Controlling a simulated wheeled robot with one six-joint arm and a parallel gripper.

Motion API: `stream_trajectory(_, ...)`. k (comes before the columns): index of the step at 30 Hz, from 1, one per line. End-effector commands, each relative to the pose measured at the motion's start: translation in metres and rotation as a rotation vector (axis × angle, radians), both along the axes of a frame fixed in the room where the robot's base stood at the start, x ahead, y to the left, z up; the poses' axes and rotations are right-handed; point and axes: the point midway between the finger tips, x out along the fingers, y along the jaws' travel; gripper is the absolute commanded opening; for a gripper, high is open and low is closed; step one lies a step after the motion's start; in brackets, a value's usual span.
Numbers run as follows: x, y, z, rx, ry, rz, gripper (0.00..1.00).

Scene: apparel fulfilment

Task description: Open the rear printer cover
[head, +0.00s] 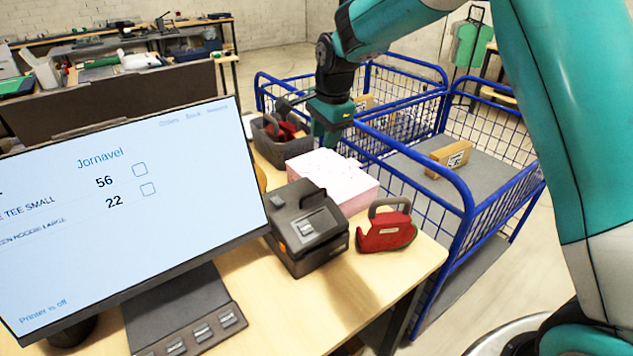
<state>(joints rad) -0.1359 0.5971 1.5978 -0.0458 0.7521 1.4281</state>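The dark grey label printer (307,232) sits on the wooden table, right of the monitor. Its lid looks closed, and I cannot clearly make out a separate rear cover from this angle.
A monitor (130,215) reading "Printer is off" fills the left. A red tape dispenser (386,231) and a pink-white paper stack (334,180) flank the printer. The grey bin (283,148) holds red items. Blue wire carts (462,200) stand right of the table.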

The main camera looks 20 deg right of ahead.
Motion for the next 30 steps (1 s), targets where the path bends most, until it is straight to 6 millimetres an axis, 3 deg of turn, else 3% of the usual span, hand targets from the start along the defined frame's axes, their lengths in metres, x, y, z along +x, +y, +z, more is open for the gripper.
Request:
stream_trajectory(5, 0.004, 0.001, -0.024, -0.001, 0.006, -0.007, 0.36)
stream_trajectory(21, 0.026, 0.008, -0.139, 0.001, 0.003, -0.003, 0.36)
stream_trajectory(30, 0.031, 0.010, -0.167, 0.001, 0.000, -0.003, 0.36)
